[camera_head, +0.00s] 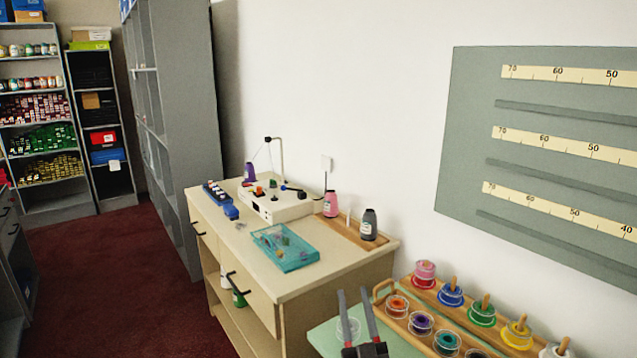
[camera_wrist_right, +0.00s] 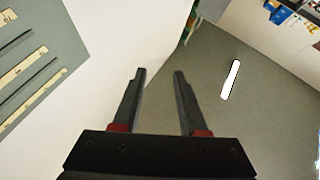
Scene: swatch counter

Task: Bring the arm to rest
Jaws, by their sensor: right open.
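My right gripper (camera_head: 357,308) shows at the bottom of the head view, over the corner of the green counter. My left gripper is in neither view.
A wooden cabinet (camera_head: 300,295) carries a teal tray (camera_head: 296,264), a white device (camera_head: 275,208) and thread cones. A grey scale board (camera_head: 468,110) hangs on the wall. Red floor at left is clear.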

